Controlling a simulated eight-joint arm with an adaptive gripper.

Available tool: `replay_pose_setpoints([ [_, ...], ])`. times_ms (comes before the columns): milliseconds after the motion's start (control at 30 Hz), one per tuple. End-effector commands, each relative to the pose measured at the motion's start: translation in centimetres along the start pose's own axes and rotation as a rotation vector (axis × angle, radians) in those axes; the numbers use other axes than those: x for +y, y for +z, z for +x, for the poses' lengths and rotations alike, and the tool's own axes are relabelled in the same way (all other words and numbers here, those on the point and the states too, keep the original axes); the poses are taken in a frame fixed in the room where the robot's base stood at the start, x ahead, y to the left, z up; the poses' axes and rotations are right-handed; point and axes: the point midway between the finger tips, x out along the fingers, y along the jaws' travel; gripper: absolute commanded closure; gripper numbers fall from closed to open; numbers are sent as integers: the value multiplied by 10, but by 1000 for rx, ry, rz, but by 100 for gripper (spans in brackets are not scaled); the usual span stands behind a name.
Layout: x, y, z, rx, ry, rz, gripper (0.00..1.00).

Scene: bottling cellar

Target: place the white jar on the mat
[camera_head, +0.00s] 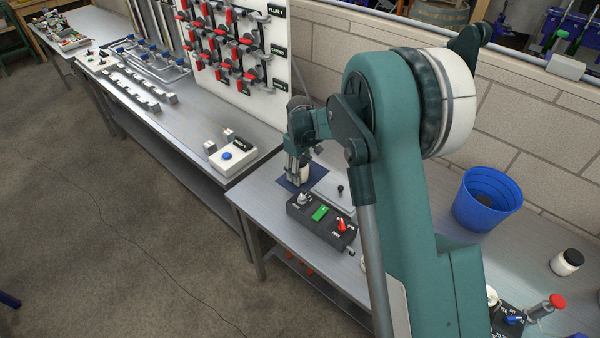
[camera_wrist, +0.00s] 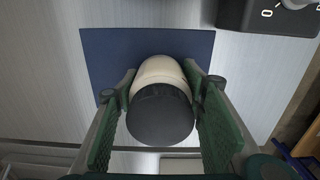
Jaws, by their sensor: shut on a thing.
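The white jar (camera_wrist: 160,70) with a dark lid is between the two green finger pads of my gripper (camera_wrist: 158,84) in the wrist view. My gripper is shut on it. The jar shows small and partly hidden by the fingers in the head view (camera_head: 306,172). The dark blue mat (camera_wrist: 108,58) lies behind the jar in the wrist view, and the jar overlaps its middle. In the head view the mat (camera_head: 318,171) shows around the jar and my gripper (camera_head: 299,174). I cannot tell whether the jar's base touches the mat.
A black control box (camera_head: 322,221) with a green button and red switch stands just in front of the mat. A blue bucket (camera_head: 487,199) and another white jar with a black lid (camera_head: 567,262) stand farther right. A white box with a blue button (camera_head: 232,157) is on the left bench.

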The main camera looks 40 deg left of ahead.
Motion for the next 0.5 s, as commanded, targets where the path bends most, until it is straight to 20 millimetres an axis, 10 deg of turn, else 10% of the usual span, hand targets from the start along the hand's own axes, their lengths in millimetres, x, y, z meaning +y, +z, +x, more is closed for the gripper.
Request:
replay_pose_setpoints([
  [133,0,0,4,0,0,0,76],
  [233,0,0,3,0,0,0,47],
  [500,0,0,3,0,0,0,45],
])
